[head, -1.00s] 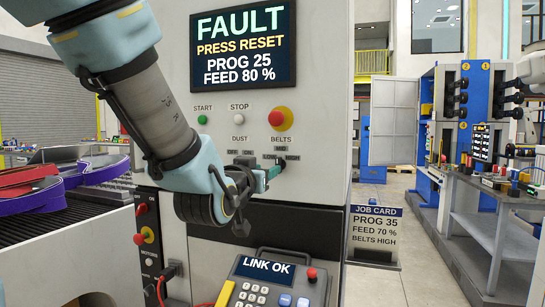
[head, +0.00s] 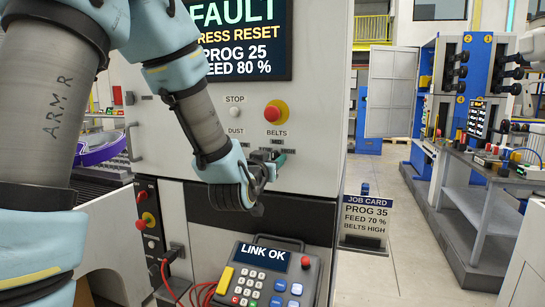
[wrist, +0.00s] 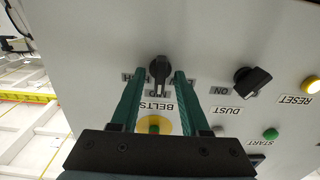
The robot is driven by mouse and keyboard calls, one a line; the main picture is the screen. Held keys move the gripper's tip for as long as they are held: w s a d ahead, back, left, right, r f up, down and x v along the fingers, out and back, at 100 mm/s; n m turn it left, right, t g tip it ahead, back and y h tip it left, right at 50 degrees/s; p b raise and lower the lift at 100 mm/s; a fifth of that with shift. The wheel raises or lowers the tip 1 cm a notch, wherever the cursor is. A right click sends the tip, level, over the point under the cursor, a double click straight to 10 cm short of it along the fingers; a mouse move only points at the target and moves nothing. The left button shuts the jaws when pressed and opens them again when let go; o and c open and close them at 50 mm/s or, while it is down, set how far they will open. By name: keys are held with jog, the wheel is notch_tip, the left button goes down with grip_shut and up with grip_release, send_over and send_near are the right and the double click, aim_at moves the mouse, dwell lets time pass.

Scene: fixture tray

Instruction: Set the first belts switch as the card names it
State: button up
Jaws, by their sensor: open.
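The belts switch (wrist: 159,70) is a black rotary knob on the machine's pale panel, under the red and yellow belts button (head: 275,112). In the wrist view the panel appears upside down, with HIGH left of the knob, MID below it and LOW right. The knob's bar lies in line with MID. My gripper (wrist: 160,76) is open, with one teal finger on each side of the knob and small gaps visible. In the head view my gripper (head: 279,160) hides most of the switch. The job card (head: 368,216) reads PROG 35, FEED 70 %, BELTS HIGH.
The screen (head: 238,40) shows a fault, PROG 25 and FEED 80 %. The dust knob (wrist: 252,81) and start button (wrist: 270,134) are beside the belts switch. A keypad pendant (head: 265,278) reading LINK OK stands below my gripper. Open floor (head: 405,265) lies right.

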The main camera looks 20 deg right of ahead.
grip_shut()
dwell(0.3)
dwell(0.3)
